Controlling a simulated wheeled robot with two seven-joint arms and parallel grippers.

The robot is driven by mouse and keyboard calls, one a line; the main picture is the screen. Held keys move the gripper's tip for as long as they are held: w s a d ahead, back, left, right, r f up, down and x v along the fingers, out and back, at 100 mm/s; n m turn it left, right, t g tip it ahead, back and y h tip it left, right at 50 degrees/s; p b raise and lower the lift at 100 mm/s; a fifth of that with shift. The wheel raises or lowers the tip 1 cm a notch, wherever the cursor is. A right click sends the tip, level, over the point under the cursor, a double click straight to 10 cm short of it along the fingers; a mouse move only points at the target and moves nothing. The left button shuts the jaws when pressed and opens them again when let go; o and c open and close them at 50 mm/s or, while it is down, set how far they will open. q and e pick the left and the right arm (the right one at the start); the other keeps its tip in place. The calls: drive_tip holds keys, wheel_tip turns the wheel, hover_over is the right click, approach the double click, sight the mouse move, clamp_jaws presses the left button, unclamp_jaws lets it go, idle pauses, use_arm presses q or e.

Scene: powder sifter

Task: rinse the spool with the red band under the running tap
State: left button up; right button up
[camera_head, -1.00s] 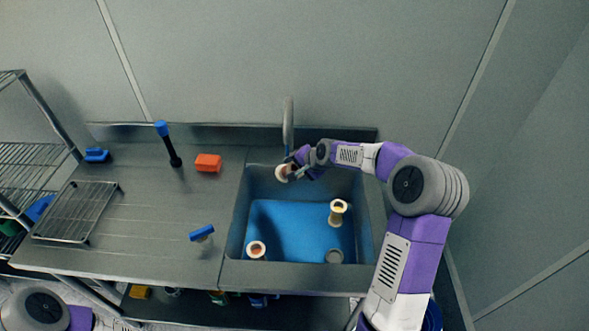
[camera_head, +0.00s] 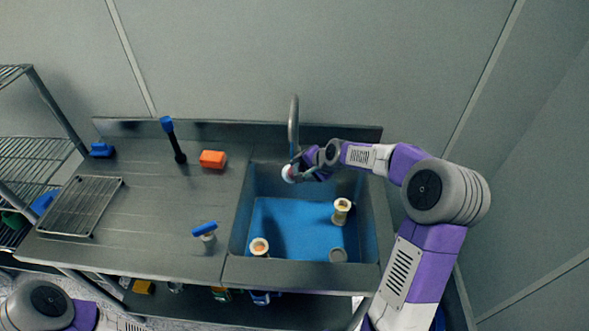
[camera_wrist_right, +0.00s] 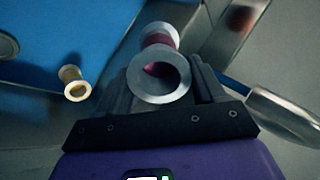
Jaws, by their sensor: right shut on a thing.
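My right gripper (camera_head: 305,168) is shut on a pale spool (camera_wrist_right: 158,78) with a dark red band around its middle. The spool's near end, with an open bore, faces the right wrist camera. In the head view the spool (camera_head: 289,173) is over the back of the sink, at the lower end of the tap. The tap (camera_head: 293,120) has a blue length below its spout. In the right wrist view the tap spout (camera_wrist_right: 285,115) and blue length are right of the spool; contact cannot be told. My left gripper is out of view.
The sink (camera_head: 244,215) has a blue floor with a spool (camera_head: 341,210) at right, another (camera_head: 259,247) at front left and a grey round piece (camera_head: 338,255). On the counter are an orange block (camera_head: 212,159), a blue-topped black stick (camera_head: 175,140), a blue-handled tool (camera_head: 205,232) and a rack (camera_head: 82,205).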

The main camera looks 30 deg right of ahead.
drive_tip(key=shift+s+a+r, duration=0.35)
drive_tip(key=shift+s+a, duration=0.05)
drive_tip(key=shift+s, duration=0.3)
drive_tip(key=shift+s+a+r, duration=0.35)
drive_tip(key=shift+s, duration=0.3)
drive_tip(key=shift+s+a+r, duration=0.35)
drive_tip(key=shift+s+a, duration=0.05)
drive_tip(key=shift+s, duration=0.3)
